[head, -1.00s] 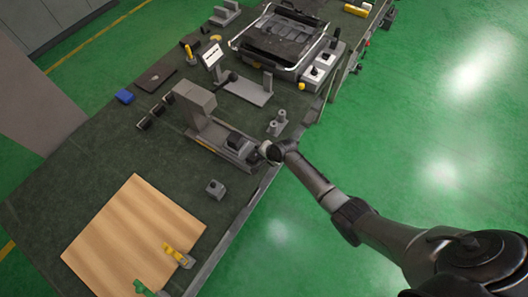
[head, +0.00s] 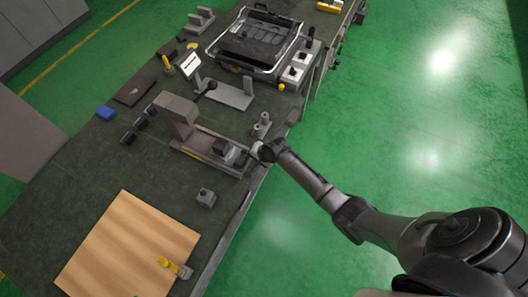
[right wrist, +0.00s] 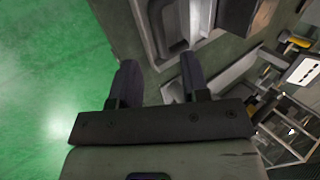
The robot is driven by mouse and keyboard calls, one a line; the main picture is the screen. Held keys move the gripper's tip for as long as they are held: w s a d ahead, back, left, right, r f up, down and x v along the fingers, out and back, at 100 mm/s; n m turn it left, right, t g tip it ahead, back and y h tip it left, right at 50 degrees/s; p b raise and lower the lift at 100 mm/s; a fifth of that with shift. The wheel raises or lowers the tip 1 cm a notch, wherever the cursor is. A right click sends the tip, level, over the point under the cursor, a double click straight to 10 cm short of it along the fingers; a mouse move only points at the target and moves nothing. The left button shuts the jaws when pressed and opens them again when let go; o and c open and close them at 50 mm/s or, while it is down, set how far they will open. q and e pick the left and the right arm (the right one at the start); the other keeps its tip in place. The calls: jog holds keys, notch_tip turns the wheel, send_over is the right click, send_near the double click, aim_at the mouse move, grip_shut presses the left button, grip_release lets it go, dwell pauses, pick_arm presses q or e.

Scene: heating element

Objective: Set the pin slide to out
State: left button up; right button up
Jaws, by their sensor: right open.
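A grey fixture (head: 176,118) with an upright post and a low rail stands near the bench's right edge. A dark block (head: 226,150) sits at the rail's near end; I take this to be the pin slide, but its position is hard to tell. My right gripper (head: 258,152) is at the bench edge, just right of that block. In the right wrist view my right gripper (right wrist: 158,78) is open, its two dark fingers apart with nothing between them. A grey metal channel (right wrist: 172,35) lies beyond the fingertips. Contact with it is unclear. My left gripper is not in view.
A wooden board (head: 130,245) with a yellow clamp (head: 176,267) lies at the near end. A small grey block (head: 205,197) stands between. A grey stand (head: 235,95) and a framed tray (head: 258,42) are farther back. Green floor is open to the right.

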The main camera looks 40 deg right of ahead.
jog(key=p+v, duration=0.1)
jog(key=v, duration=0.8)
jog(key=shift+r, duration=0.15)
jog(key=shift+s, duration=0.1)
